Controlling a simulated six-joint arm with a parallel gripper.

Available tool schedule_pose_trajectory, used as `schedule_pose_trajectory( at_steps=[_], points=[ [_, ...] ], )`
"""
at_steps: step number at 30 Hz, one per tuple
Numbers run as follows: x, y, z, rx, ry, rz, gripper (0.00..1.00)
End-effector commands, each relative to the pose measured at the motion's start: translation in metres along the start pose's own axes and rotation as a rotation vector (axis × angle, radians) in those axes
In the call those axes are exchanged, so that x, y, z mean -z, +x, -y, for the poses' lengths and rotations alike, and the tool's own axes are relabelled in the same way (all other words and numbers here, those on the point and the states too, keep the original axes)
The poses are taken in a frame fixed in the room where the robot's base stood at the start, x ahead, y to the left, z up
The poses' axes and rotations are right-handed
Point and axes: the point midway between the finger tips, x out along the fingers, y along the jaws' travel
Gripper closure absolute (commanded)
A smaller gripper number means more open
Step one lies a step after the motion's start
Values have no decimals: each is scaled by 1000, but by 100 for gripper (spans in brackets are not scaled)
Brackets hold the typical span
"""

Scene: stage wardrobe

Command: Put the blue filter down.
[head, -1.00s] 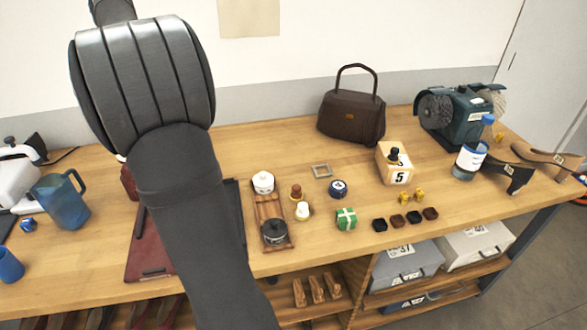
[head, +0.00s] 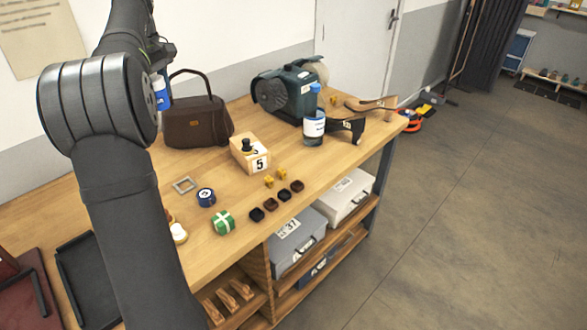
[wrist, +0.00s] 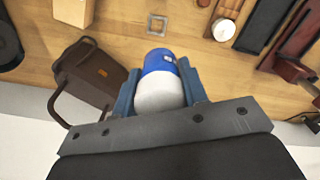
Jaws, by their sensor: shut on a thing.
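My gripper (wrist: 159,70) is shut on the blue filter (wrist: 160,62), a short cylinder with a blue part and a white end, held between the two blue fingers. In the head view the blue filter (head: 161,91) shows partly beside my arm, above and left of the brown handbag (head: 198,121). My arm hides most of the gripper there. In the wrist view the tabletop lies beyond the filter, and the filter looks held above it.
A bench grinder (head: 288,92) and a blue-white bottle (head: 314,127) stand right. Bare wood lies between them.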

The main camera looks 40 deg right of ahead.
Motion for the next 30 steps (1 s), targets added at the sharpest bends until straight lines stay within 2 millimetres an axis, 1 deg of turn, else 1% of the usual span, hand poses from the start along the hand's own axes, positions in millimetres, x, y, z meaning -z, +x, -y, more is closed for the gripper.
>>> schedule_pose_trajectory(
  at_steps=[1,3,5,6,8,9,11,12,14,15,17,18,21,24,27,30],
  points=[
    [-22,1,-20,0,41,0,84],
    [-49,1,-43,0,88,0,84],
    [-73,2,-61,1,127,0,84],
    [-90,1,-73,0,153,0,84],
    [-116,2,-90,0,194,0,84],
    [-134,2,-100,0,221,0,84],
    [-161,3,-114,0,261,0,84],
    [-180,3,-123,0,287,0,84],
    [-209,4,-135,0,327,0,84],
    [-229,4,-143,-1,353,-1,84],
    [-258,5,-152,-1,393,-1,84],
    [-278,6,-158,-1,419,0,84],
    [-324,6,-168,-1,476,-1,84],
    [-360,8,-174,0,523,-1,84],
    [-390,8,-177,-1,559,-1,84],
    [-413,9,-179,-1,588,-1,84]
  ],
)
